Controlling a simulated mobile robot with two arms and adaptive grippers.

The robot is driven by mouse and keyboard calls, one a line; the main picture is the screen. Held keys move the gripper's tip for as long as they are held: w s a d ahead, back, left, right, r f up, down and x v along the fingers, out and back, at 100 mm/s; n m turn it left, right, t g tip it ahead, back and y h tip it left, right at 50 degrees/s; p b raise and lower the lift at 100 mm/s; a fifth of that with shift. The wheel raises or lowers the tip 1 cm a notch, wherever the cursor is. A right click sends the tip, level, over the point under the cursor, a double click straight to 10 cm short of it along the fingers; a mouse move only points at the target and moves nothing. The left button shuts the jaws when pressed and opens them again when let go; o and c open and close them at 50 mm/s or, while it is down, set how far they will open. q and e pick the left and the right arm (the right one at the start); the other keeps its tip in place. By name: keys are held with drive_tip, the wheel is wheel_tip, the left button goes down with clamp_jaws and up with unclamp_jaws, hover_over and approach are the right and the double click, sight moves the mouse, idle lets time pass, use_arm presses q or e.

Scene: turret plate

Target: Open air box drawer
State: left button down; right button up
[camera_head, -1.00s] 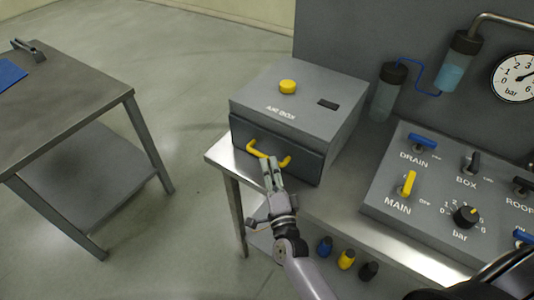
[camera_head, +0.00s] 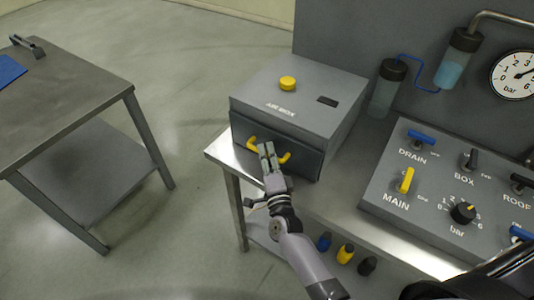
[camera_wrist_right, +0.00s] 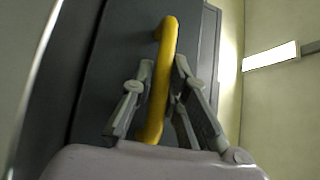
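The grey air box (camera_head: 312,90) sits on the left end of the metal bench. Its dark drawer front (camera_head: 240,130) faces me, with a yellow handle (camera_head: 284,158) across it. The drawer front looks flush with the box. My right gripper (camera_head: 266,147) is at the middle of the handle and covers part of it. In the right wrist view the yellow bar (camera_wrist_right: 161,85) runs between the two fingers (camera_wrist_right: 164,75), which lean in close on both sides and look shut on it. My left gripper is not in view.
A yellow button (camera_head: 288,83) is on top of the air box. A sloped control panel (camera_head: 425,195) with levers and a knob stands to its right. A grey side table (camera_head: 75,95) stands at left, with bare floor between it and the bench (camera_head: 225,152).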

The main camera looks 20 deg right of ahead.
clamp_jaws()
idle(0.3)
drive_tip(key=shift+s+f, duration=0.1)
